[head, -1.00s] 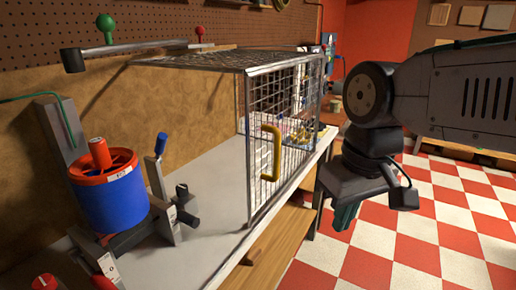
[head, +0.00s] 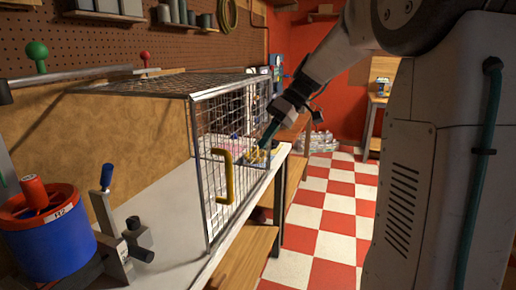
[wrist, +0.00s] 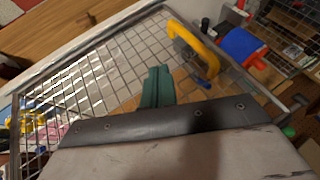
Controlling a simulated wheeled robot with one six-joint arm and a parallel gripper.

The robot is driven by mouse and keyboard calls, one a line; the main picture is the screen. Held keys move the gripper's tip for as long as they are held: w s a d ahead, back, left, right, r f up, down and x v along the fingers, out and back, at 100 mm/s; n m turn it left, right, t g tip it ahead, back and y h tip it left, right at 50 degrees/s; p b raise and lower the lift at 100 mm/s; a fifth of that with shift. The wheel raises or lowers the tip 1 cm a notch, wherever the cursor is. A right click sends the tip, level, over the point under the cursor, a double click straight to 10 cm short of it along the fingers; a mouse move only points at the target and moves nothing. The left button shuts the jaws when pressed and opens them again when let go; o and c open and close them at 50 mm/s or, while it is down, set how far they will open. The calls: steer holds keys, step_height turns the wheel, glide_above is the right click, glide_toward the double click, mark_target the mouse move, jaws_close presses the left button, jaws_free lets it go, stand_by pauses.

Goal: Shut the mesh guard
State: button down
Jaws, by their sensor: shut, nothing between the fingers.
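The mesh guard (head: 238,143) is a metal-framed wire panel standing upright on the bench, with a yellow handle (head: 222,175) near its closer edge. A mesh top (head: 130,84) runs back from it toward the wall. My gripper (head: 270,134), with teal fingers, is at the far end of the panel, away from the handle. In the wrist view, the shut, empty fingers (wrist: 156,86) lie over the mesh, below and left of the yellow handle (wrist: 196,52). I cannot tell whether they touch the wire.
A blue rotor drum with red rim (head: 55,235) and a blue-handled clamp (head: 106,180) stand on the bench at the near left. A wooden shelf (head: 243,258) lies below the bench edge. The checkered floor (head: 320,205) right of the bench is clear.

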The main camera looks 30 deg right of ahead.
steer(key=a+f, duration=0.6)
steer(key=a, duration=0.2)
steer(key=shift+s+a+f, duration=0.25)
steer(key=shift+s+f, duration=0.05)
steer(key=shift+s, duration=0.15)
steer(key=shift+s+d, duration=0.1)
